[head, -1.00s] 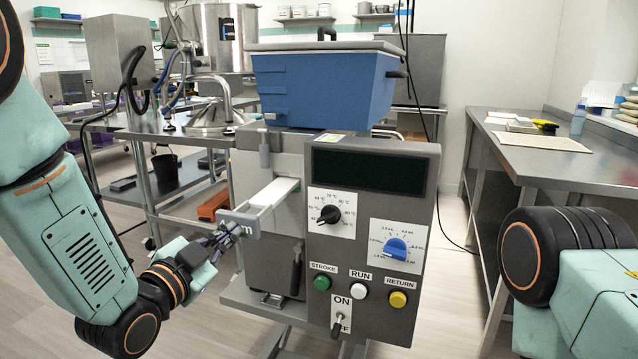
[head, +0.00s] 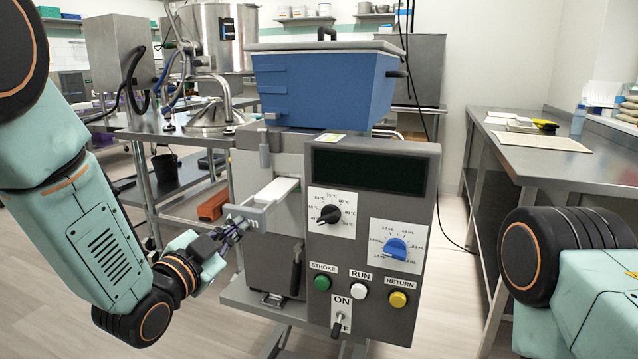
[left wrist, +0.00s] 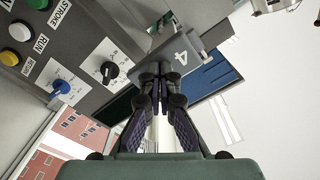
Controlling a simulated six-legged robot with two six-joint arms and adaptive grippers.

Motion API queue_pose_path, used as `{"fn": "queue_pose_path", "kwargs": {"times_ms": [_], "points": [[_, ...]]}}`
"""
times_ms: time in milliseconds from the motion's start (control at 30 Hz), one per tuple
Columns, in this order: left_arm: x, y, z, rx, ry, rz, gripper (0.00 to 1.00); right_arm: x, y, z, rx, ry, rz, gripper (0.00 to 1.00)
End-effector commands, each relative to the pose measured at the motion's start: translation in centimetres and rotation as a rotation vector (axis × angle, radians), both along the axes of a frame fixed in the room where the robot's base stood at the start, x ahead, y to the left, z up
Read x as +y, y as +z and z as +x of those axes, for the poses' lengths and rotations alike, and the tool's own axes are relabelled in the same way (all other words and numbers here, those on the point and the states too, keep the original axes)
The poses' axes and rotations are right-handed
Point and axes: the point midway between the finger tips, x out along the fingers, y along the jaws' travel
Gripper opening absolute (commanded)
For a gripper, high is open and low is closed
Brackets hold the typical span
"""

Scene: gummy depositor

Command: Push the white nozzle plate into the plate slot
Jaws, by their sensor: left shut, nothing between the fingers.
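The white nozzle plate (head: 277,190) sticks part way out of the plate slot in the left front of the grey depositor. Its grey end piece (head: 258,213) faces me. The end piece also shows in the left wrist view (left wrist: 186,47), with a 4 on it. My left gripper (head: 238,231) is shut and empty, with its tips at the face of this end piece, seemingly touching it. The tips also show in the left wrist view (left wrist: 160,72), and hide part of the end piece. My right gripper is out of view; only part of my right arm shows.
The depositor's control panel (head: 370,230) with knobs, buttons and a switch lies right of the plate. A blue hopper (head: 318,92) sits on top. A steel table (head: 530,150) stands at the right, and a steel bench with equipment stands behind at the left.

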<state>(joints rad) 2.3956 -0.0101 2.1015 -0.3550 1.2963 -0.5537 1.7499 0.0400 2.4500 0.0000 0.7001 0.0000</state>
Motion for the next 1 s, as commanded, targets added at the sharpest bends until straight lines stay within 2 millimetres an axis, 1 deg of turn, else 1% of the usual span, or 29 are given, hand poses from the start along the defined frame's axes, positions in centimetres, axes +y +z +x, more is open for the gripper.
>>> {"fn": "queue_pose_path", "kwargs": {"times_ms": [1000], "points": [[-0.8, 0.0, 2.1, 0.000, 0.000, 0.000, 0.00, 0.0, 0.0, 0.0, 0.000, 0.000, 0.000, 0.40]]}}
